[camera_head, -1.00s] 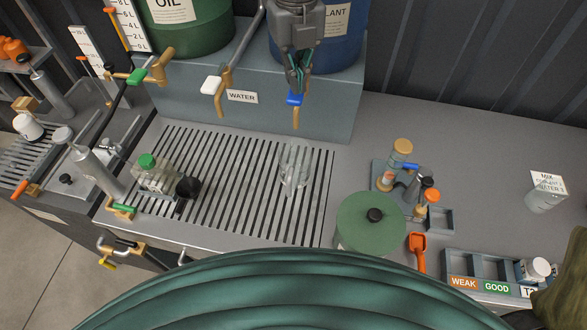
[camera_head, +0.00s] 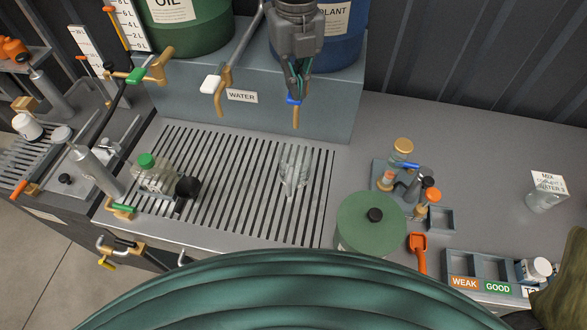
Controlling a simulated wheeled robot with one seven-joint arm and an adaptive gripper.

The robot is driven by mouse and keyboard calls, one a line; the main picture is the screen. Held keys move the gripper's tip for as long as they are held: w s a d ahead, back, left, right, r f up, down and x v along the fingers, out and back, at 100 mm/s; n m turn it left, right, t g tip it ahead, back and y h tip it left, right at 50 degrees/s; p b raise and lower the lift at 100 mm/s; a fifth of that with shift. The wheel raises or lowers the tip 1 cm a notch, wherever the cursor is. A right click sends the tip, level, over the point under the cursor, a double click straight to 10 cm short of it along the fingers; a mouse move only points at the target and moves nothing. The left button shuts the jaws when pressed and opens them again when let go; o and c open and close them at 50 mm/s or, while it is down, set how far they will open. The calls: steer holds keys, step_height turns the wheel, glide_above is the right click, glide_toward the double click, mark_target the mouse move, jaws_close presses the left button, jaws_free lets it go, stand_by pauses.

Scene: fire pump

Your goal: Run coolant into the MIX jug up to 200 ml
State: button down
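The blue-handled brass tap (camera_head: 296,116) hangs below the blue coolant drum (camera_head: 343,40), whose label is partly covered by my arm. My gripper (camera_head: 294,94) points down at the tap's blue lever (camera_head: 293,100), with its fingertips at or touching it. The fingers are close together; whether they grip the lever is unclear. A clear jug (camera_head: 294,168) stands upright on the slotted drain grate, below and in front of this tap. No level or stream can be made out.
A WATER tap (camera_head: 220,95) with a white lever and an OIL tap (camera_head: 150,72) with a green lever are to the left. The right rear bench is clear.

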steer(key=shift+f, duration=0.9)
stand_by(0.8)
steer(key=shift+r, duration=0.1)
stand_by(5.2)
step_height(320, 180, up, 5)
steer(key=p, duration=0.5)
